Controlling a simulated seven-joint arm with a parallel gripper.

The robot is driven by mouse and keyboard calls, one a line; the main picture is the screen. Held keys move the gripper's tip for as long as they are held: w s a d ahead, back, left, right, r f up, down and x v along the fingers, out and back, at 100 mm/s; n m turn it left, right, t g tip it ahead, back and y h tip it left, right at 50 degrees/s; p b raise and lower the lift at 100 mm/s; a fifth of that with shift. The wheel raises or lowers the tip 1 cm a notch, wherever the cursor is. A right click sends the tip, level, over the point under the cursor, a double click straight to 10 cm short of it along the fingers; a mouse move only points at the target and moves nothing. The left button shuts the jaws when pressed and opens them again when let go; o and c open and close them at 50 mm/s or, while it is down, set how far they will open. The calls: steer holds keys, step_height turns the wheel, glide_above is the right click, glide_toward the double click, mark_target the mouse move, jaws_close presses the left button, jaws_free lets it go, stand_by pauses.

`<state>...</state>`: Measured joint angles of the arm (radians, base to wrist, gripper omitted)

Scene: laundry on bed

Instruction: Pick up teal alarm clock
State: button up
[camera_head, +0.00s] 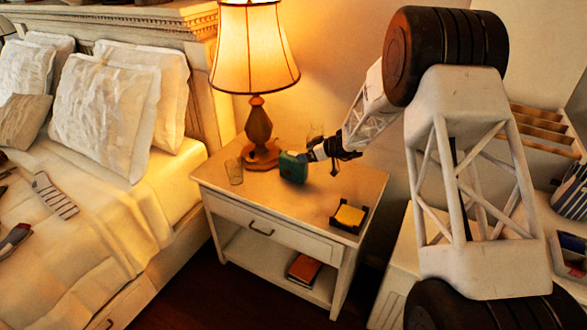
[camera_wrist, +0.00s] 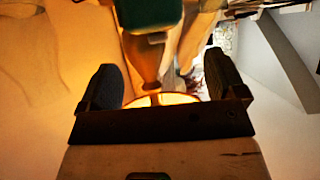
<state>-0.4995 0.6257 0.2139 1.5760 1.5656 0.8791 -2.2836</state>
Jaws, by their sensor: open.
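The teal alarm clock (camera_head: 293,168) stands on the nightstand top, just in front of the lamp base. It also shows in the wrist view (camera_wrist: 148,12), cut off by the top edge. My gripper (camera_head: 313,154) comes in from the right, with its tips right beside the clock in the head view. In the wrist view my gripper (camera_wrist: 160,72) has its two dark fingers spread wide with nothing between them. The clock appears beyond the fingertips there. I cannot tell whether a finger touches it.
The lit lamp (camera_head: 258,130) stands close behind the clock. A clear glass (camera_head: 234,172) is to its left, another (camera_head: 316,132) behind my gripper. A black holder with yellow notes (camera_head: 349,217) sits near the right front of the nightstand (camera_head: 275,205). The front middle is clear.

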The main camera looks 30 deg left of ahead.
mark_target(294, 153)
steer(key=shift+x, duration=0.95)
steer(key=shift+a+f, duration=0.1)
steer(key=shift+x, duration=2.5)
steer(key=c, duration=1.6)
steer(key=shift+r, duration=0.25)
